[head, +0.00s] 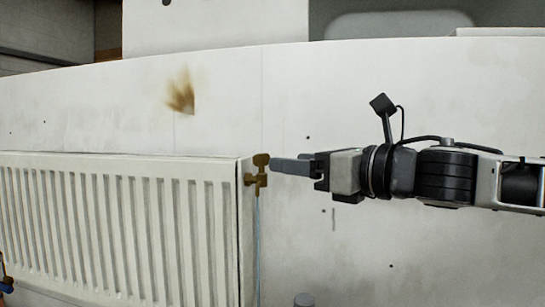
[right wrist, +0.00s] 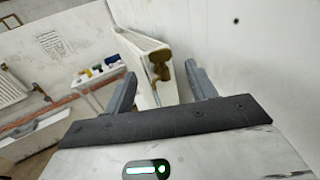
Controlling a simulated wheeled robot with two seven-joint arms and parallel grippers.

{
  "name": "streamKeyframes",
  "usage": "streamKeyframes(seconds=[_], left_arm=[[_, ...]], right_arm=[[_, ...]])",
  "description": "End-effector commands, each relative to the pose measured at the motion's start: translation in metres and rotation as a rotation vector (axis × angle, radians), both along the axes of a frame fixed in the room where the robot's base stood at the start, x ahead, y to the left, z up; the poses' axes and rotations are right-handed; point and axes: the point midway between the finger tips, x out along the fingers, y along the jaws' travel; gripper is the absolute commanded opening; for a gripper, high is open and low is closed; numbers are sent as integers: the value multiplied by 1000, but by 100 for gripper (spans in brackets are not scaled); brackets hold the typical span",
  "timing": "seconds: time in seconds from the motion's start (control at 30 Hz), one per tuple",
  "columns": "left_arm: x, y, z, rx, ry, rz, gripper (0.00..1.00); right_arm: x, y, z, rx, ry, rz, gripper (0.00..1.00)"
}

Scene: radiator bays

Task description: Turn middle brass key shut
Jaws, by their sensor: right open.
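A brass key (head: 261,160) sits on a brass valve at the upper right end of the white radiator (head: 120,225). My right gripper (head: 275,167) comes in from the right, level with the key, its fingertips right beside it. In the right wrist view the two fingers are spread wide, and the brass key (right wrist: 163,70) shows in the gap between them, nearer the right finger. I cannot tell whether a finger touches it. A thin pale blue line (head: 258,240) runs down below the valve. My left gripper is not in view.
The white wall (head: 400,240) right of the radiator is bare, with a brown stain (head: 181,93) above. A small brass-and-blue thing (head: 5,280) shows at the lower left. The right wrist view shows a white box with coloured items (right wrist: 97,72) and another radiator (right wrist: 10,88).

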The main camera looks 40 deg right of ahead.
Motion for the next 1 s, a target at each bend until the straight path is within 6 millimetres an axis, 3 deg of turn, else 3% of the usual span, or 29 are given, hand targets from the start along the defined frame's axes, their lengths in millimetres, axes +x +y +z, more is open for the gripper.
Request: streamKeyframes(seconds=[0.2,0.4,0.93,1.0], left_arm=[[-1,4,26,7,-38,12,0],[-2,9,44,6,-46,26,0],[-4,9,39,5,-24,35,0],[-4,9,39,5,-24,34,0]], right_arm=[[32,8,1,9,5,2,56],[46,12,4,5,-1,3,56],[54,14,0,0,0,-2,56],[54,14,0,0,0,-1,40]])
